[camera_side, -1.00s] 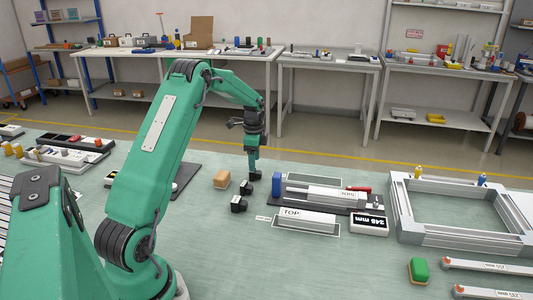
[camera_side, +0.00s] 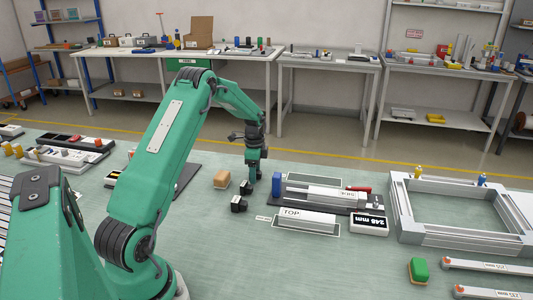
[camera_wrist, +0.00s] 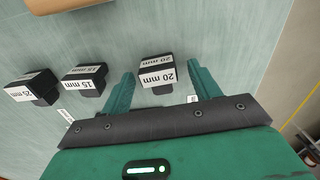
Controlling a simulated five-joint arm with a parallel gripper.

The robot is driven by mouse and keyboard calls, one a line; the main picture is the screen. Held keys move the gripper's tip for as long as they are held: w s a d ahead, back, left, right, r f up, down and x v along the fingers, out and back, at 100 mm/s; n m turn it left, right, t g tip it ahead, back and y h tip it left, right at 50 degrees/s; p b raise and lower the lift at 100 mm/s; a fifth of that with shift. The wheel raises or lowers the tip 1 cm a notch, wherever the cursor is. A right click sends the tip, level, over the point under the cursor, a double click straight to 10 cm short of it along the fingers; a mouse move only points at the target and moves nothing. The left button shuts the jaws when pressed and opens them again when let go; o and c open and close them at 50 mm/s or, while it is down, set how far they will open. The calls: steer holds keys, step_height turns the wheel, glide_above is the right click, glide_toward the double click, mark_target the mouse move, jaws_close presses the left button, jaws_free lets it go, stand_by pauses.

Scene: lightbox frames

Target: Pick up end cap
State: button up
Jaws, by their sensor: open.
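Three small black end caps with white labels lie in a row on the green mat. In the wrist view they read 20 mm (camera_wrist: 157,72), 15 mm (camera_wrist: 86,79) and 25 mm (camera_wrist: 33,87). My gripper (camera_wrist: 161,76) is open, with one green finger on each side of the 20 mm cap and gaps visible between. In the side view my gripper (camera_side: 254,172) points down at the table and mostly hides the 20 mm cap. The other two caps show there, one at the back (camera_side: 246,187) and one in front (camera_side: 239,204).
A tan block (camera_side: 222,179) sits left of the caps. To the right are a blue cylinder (camera_side: 277,182), a dark tray with profile pieces, a 248 mm display (camera_side: 369,224) and a large metal frame (camera_side: 452,240). The mat in front of the caps is clear.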

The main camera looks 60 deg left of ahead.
steer(key=c, duration=1.1)
steer(key=shift+o, duration=0.2)
steer(key=shift+r, duration=0.1)
steer(key=shift+r, duration=0.5)
step_height(320, 180, up, 3)
steer(key=shift+d+r, duration=0.15)
steer(key=d+r, duration=0.2)
steer(key=d, duration=0.1)
steer(key=d+r, duration=0.2)
steer(key=d, duration=0.2)
steer(key=w+d+r, duration=0.1)
steer(key=d+r, duration=0.1)
steer(key=d, duration=0.2)
steer(key=shift+d+r, duration=0.15)
steer(key=shift+r, duration=0.1)
steer(key=shift+w, duration=0.1)
steer(key=w+d+f+m, duration=0.1)
steer(key=w+d+f, duration=0.1)
steer(key=w+d, duration=0.3)
steer(key=shift+d+f, duration=0.15)
steer(key=shift+d, duration=0.25)
